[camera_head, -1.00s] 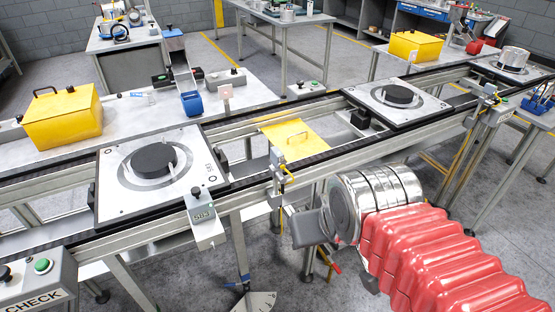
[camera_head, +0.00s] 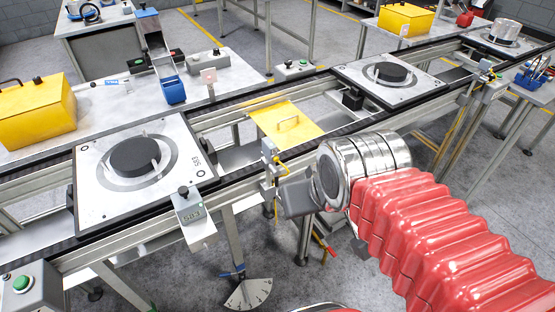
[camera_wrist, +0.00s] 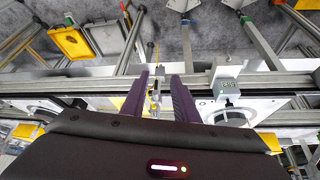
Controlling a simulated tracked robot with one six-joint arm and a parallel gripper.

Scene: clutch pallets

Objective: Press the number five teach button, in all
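My gripper shows in the wrist view (camera_wrist: 159,76) as two purple fingers, spread apart with nothing held between them. In the head view its dark end (camera_head: 297,197) is in front of the conveyor's near rail, right of a small display box. A control box at lower left carries a green button (camera_head: 22,284). I cannot make out a number five on any button.
The conveyor (camera_head: 240,190) runs diagonally across, with a near pallet (camera_head: 100,190) and a farther pallet (camera_head: 352,73), each bearing a black disc. A yellow plate (camera_head: 275,118) lies between them. A yellow box (camera_head: 38,110) stands on the bench behind.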

